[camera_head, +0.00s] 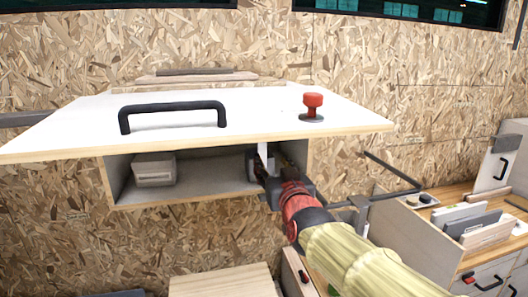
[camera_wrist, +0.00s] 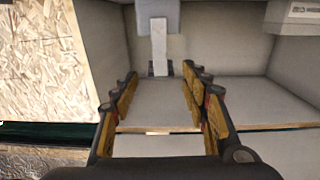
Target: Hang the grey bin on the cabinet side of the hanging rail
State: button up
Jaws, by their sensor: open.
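My gripper (camera_head: 264,172) is open inside the right part of the overhead cabinet (camera_head: 210,197). In the wrist view its fingers (camera_wrist: 158,88) are spread with a gap between them. A small grey block-shaped thing with a pale upright strip, seemingly the grey bin (camera_wrist: 171,18), is just beyond the fingertips, in line with the gap. No finger visibly touches it. In the head view the pale strip (camera_head: 262,157) shows beside my gripper, which hides much of the rest. A dark hanging rail (camera_head: 392,171) sticks out from the wall right of the cabinet.
The cabinet's white flap (camera_head: 260,115) is raised above my gripper, with a black handle and a red knob (camera_head: 313,103). A light grey box (camera_head: 154,169) stands in the cabinet's left part. A wooden counter (camera_head: 439,205) with holders is at the right.

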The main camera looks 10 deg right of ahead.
aim_at(262, 146)
jog(key=shift+w+d+p, duration=0.2)
jog(key=shift+w+p, duration=0.65)
jog(key=shift+w, duration=6)
jog(key=shift+c, duration=1.3)
grip_shut()
jog(key=shift+r, duration=0.1)
jog(key=shift+r+p, duration=0.65)
jog(key=shift+r, duration=0.5)
jog(key=shift+s, duration=0.1)
